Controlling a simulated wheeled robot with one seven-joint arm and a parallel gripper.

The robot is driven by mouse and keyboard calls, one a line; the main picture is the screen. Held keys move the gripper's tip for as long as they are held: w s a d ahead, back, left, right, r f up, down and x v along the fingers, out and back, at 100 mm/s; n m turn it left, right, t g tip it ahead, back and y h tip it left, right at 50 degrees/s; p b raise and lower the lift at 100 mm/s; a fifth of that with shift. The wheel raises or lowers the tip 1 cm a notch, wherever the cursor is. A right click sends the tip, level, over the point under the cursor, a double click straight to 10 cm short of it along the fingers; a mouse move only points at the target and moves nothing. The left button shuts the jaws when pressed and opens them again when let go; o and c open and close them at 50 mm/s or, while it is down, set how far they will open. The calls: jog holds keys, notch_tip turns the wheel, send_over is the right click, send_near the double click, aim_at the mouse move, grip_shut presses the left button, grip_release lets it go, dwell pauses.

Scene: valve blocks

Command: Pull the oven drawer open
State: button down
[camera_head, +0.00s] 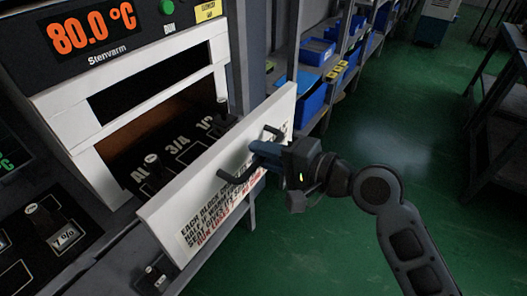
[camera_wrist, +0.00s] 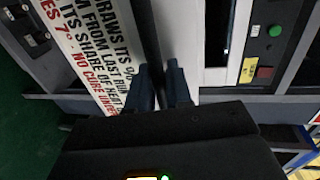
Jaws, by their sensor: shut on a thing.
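The oven (camera_head: 72,112) is white and dark, with an orange 80.0 °C display. Its drawer stands out from the oven opening, and the white front panel (camera_head: 178,203) carries printed text. A dark bar handle (camera_head: 232,178) runs along the panel. My gripper (camera_head: 262,156) is shut on the handle, reaching it from the right. In the wrist view the handle (camera_wrist: 150,35) runs between my two fingers (camera_wrist: 162,88). Inside the drawer, a dark surface with white markings bears small valve blocks (camera_head: 153,164); the panel hides part of it.
Shelves with blue bins (camera_head: 312,98) stand behind and right of the oven. A dark rack (camera_head: 500,130) stands at the far right. Another dark surface with a block (camera_head: 42,220) lies at lower left. Green floor (camera_head: 370,110) is clear between shelves and rack.

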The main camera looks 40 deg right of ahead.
jog(key=c, duration=1.2)
grip_release()
jog(key=b+v, duration=0.1)
jog(key=v, duration=0.6)
jog(key=shift+s+d, duration=0.15)
jog(key=shift+s, duration=0.25)
jog(key=s+f+n+h, duration=0.5)
jog(key=s+f, duration=0.3)
jog(key=s, duration=0.3)
jog(key=s+a+r+n, duration=0.1)
jog(key=s+a+n, duration=0.1)
jog(key=s+n, duration=0.1)
jog(key=s+a+r+n, duration=0.1)
jog(key=s+a+n, duration=0.1)
jog(key=s, duration=0.3)
jog(key=s+a+r+n, duration=0.1)
jog(key=s+a+n, duration=0.1)
jog(key=s+n, duration=0.2)
jog(key=shift+s, duration=0.4)
